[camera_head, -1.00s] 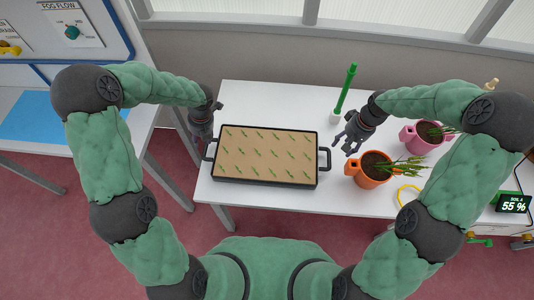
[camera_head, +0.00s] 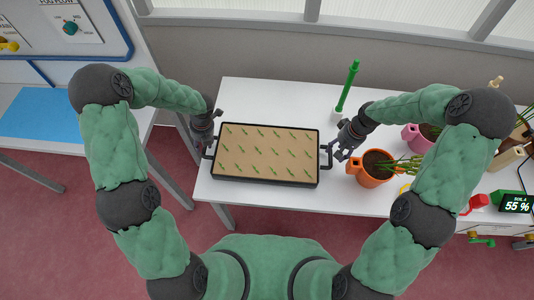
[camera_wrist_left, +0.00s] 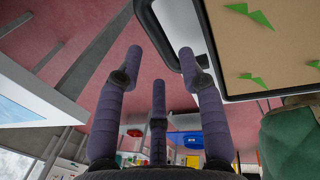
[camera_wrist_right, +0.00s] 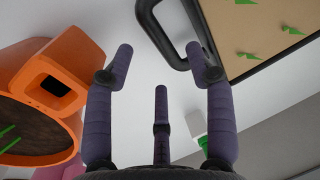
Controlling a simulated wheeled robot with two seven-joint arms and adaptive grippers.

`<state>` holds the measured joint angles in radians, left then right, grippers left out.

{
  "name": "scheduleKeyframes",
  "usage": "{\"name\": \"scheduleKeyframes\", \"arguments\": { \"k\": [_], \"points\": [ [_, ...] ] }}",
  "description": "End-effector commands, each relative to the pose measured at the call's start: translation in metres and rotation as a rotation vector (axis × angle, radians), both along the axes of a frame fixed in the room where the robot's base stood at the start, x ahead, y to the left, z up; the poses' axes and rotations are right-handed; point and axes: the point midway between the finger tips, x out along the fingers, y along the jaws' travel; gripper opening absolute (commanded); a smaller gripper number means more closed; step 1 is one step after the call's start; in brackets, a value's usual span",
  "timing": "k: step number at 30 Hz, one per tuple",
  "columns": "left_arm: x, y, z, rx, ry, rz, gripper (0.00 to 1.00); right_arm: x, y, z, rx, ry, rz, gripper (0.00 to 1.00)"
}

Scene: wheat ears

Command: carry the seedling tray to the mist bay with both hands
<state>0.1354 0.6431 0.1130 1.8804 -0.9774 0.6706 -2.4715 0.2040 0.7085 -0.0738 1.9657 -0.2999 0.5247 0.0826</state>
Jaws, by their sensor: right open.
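The seedling tray (camera_head: 264,183) is a dark rectangular tray with brown soil and rows of green sprouts, flat on the white table. It has a dark handle at each short end. My left gripper (camera_head: 209,143) is at the left handle (camera_head: 207,149); in the left wrist view that handle (camera_wrist_left: 165,36) shows between open fingertips. My right gripper (camera_head: 338,149) is beside the right handle (camera_head: 328,159); in the right wrist view that handle (camera_wrist_right: 170,42) lies just beyond and between open fingertips. A blue mat (camera_head: 38,116) lies on the left bench, below a fog-flow panel (camera_head: 70,22).
An orange pot (camera_head: 366,178) with a plant stands close to my right gripper. A pink pot (camera_head: 411,138) and a green upright stick (camera_head: 349,86) stand behind. A green display box (camera_head: 515,204) is at the far right. A floor gap separates table and bench.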

Motion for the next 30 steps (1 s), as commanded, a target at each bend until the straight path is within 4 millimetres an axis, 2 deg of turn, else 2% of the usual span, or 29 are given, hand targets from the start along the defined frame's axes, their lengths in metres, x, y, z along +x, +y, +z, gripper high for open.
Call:
{"name": "scheduleKeyframes", "arguments": {
  "k": [6, 12, 25, 29, 30],
  "points": [
    [0.0, 0.006, -0.032, -0.001, 0.002, 0.0, 0.39, 0.0, 0.007, -0.035, 0.001, 0.002, 0.0, 0.55],
    [0.0, 0.009, -0.048, -0.001, 0.001, 0.0, 0.39, 0.0, 0.01, -0.053, 0.0, 0.0, -0.001, 0.55],
    [0.0, 0.01, -0.053, -0.001, -0.001, 0.0, 0.39, 0.001, 0.011, -0.059, 0.0, -0.002, 0.0, 0.55],
    [0.0, 0.01, -0.053, -0.001, -0.001, 0.0, 0.02, 0.001, 0.011, -0.059, 0.0, -0.002, 0.0, 0.18],
    [0.0, 0.01, -0.053, -0.001, -0.001, 0.0, 0.0, 0.001, 0.011, -0.059, 0.0, -0.002, 0.0, 0.07]
  ]
}}
